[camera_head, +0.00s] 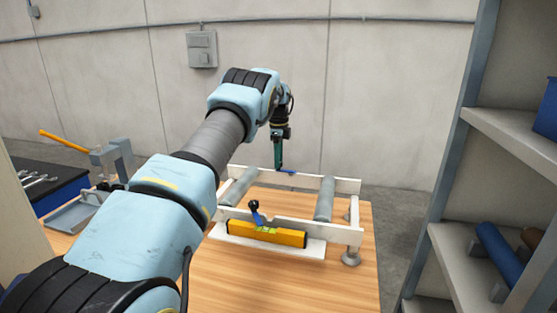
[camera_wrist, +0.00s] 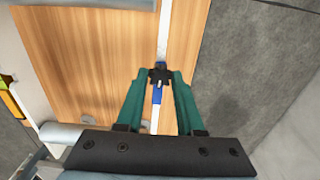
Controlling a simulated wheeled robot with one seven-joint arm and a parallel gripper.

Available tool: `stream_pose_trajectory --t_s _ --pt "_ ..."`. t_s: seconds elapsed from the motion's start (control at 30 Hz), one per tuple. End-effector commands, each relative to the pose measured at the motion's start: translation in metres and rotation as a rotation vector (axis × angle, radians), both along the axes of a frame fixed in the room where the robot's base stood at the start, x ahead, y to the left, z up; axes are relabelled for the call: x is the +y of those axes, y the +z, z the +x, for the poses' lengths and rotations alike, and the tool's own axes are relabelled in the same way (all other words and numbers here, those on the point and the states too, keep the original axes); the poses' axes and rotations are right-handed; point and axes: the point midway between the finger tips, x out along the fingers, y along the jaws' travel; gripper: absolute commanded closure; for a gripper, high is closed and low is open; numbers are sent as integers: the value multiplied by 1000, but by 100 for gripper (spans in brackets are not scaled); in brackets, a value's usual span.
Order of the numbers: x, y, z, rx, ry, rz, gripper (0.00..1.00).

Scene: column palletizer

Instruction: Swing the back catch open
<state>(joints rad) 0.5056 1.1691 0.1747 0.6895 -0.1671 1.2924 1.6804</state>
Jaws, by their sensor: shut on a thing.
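The back catch (camera_head: 288,172) is a small blue lever at the back rail of a white frame with grey rollers. My gripper (camera_head: 279,169) reaches down to it with green fingers. In the wrist view the fingers (camera_wrist: 160,80) are shut on the black knob of the back catch (camera_wrist: 157,95), and the blue lever lies along the white rail. The fingers hide part of the catch. A matching front catch (camera_head: 254,210), blue with a black knob, stands up tilted on the front rail (camera_head: 342,234).
A yellow spirit level (camera_head: 265,234) sits along the front of the frame. Rollers (camera_head: 325,199) cross the frame on a wooden table (camera_head: 345,285). A shelf unit (camera_head: 448,240) stands at the right. A grey tray (camera_head: 78,214) and a clamp-like fixture (camera_head: 112,160) are at the left.

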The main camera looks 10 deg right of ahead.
Motion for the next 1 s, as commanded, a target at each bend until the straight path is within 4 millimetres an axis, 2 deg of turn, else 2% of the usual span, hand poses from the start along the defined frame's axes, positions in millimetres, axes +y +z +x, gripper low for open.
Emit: stream_pose_trajectory --t_s 0.37,1.0 --pt "0 0 0 0 84 -1 100" --pt "0 1 0 0 624 -1 100"
